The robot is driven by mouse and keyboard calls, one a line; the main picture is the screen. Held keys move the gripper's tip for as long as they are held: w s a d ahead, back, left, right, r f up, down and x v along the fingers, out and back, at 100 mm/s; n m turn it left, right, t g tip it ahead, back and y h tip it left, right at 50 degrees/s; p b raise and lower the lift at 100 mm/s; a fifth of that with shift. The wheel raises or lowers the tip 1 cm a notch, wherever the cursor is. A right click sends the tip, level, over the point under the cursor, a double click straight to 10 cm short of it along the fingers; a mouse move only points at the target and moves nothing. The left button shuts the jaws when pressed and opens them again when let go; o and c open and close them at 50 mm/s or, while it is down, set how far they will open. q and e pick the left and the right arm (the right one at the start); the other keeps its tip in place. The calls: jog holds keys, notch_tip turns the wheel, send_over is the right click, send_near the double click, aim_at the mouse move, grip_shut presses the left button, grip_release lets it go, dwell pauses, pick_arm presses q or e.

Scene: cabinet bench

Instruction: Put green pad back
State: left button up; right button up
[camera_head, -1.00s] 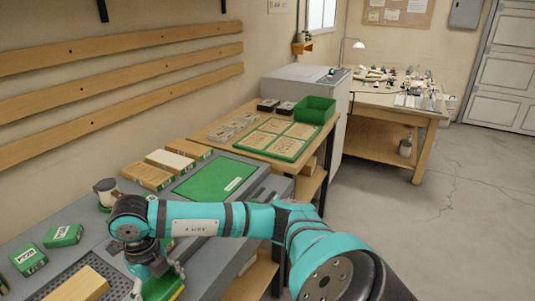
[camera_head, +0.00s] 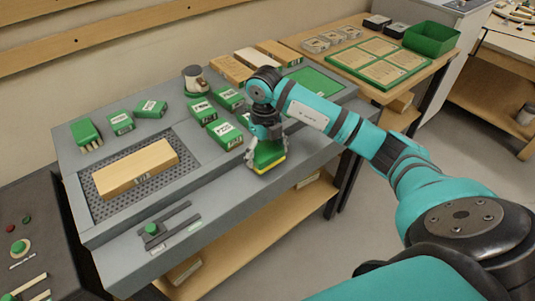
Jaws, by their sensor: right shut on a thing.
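The green pad (camera_head: 268,155), a green block with a yellow underside, is in my right gripper (camera_head: 265,148) near the front edge of the grey bench (camera_head: 225,172). The gripper points down and is shut on it, one finger on each side. My wrist hides part of the pad's top. I cannot tell whether the pad touches the bench or hangs just above it. My left gripper is not in view.
A wooden block (camera_head: 136,168) lies on a perforated mat (camera_head: 188,147). Several green boxes (camera_head: 224,133) lie left of my gripper. A jar (camera_head: 195,80), wooden blocks (camera_head: 229,68) and a green mat (camera_head: 308,79) are behind. A dark clamp (camera_head: 170,226) lies at the front.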

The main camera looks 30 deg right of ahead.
aim_at(267, 158)
jog(key=shift+w+d, duration=0.45)
jog(key=shift+w, duration=0.05)
notch_tip(267, 158, down, 3)
jog(key=shift+s+r+p, duration=0.1)
jog(key=shift+p, duration=0.45)
jog(key=shift+f, duration=0.4)
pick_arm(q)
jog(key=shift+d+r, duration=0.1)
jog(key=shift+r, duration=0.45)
pick_arm(e)
jog(key=shift+f, duration=0.1)
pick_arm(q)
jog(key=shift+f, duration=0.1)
pick_arm(e)
jog(key=o, duration=0.9)
